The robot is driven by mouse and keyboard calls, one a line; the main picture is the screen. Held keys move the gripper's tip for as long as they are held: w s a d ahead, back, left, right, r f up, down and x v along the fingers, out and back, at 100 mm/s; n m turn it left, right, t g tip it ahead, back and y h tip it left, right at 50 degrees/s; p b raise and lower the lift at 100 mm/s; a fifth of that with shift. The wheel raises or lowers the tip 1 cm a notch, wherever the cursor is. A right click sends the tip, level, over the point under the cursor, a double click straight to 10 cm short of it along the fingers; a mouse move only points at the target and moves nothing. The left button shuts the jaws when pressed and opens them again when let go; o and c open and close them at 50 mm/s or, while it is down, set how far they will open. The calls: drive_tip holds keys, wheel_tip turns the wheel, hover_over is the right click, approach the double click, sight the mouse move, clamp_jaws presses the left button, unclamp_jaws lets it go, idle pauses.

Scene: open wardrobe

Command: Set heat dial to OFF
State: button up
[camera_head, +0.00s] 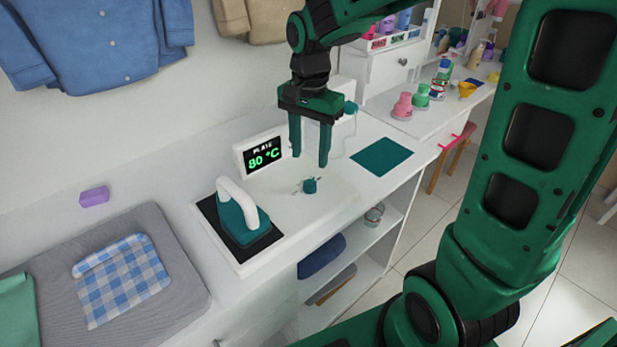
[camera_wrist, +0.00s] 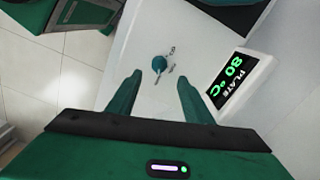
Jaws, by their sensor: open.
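The heat dial (camera_head: 310,185) is a small teal knob on the white counter, with small dark markings beside it that are too small to read. It also shows in the wrist view (camera_wrist: 159,63), just beyond and between my fingertips. My gripper (camera_head: 311,158) is open and empty, fingers pointing down, above the dial and apart from it. Its two green fingers also show in the wrist view (camera_wrist: 160,78). The plate display (camera_head: 263,155) stands behind the dial and reads "PLATE 80 °C" in green; it is at the right in the wrist view (camera_wrist: 232,80).
A teal iron with a white handle (camera_head: 240,213) stands on a dark plate left of the dial. A teal mat (camera_head: 382,157) lies to the right. A white bottle with a teal cap (camera_head: 350,108) stands behind my gripper. A checkered cloth (camera_head: 120,279) lies on the grey ironing pad (camera_head: 186,302).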

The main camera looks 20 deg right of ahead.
sight(310, 180)
wheel_tip(310, 180, down, 9)
drive_tip(key=shift+r, duration=0.15)
idle(0.4)
drive_tip(key=c, duration=1.1)
drive_tip(key=shift+o, duration=0.2)
